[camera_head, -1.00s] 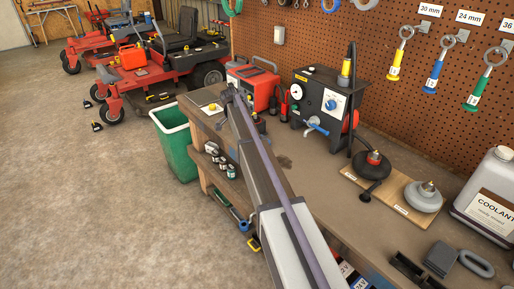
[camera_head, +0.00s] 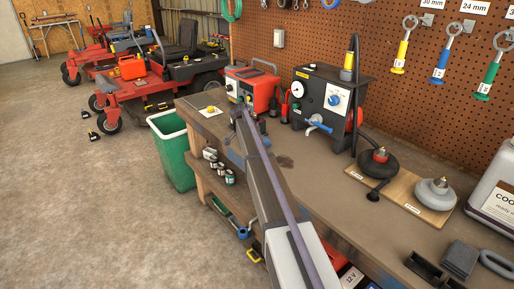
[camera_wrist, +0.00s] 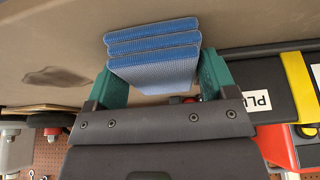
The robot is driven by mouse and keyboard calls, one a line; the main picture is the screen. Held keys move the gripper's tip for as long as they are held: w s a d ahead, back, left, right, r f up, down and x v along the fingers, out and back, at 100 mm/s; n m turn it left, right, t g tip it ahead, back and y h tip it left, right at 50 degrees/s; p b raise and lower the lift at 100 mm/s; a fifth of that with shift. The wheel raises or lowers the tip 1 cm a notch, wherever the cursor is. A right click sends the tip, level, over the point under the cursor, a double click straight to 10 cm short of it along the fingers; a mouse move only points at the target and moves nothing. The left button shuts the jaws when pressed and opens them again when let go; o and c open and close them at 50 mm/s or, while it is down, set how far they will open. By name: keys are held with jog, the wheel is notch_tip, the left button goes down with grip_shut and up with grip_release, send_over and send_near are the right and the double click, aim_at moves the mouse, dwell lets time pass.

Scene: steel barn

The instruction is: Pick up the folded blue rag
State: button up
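The folded blue rag (camera_wrist: 153,42) shows in the wrist view as a small stack of layers on the brown bench top. My gripper (camera_wrist: 157,78) has its two green fingers spread wide, one toward each side of the rag. The rag about fills the width between the fingertips; I see no clear grip on it, and contact is hard to judge. In the head view my gripper (camera_head: 243,106) is small at the far end of my arm, over the left part of the bench. I cannot make out the rag there.
The workbench (camera_head: 320,190) carries a red unit (camera_head: 252,84) and a black gauge box (camera_head: 325,98) close behind my gripper. A green bin (camera_head: 174,150) stands left of the bench. A grey stone-like disc (camera_head: 433,193) and a coolant jug (camera_head: 493,195) are to the right.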

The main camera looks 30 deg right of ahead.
jog(key=c, duration=0.5)
jog(key=shift+r, duration=0.1)
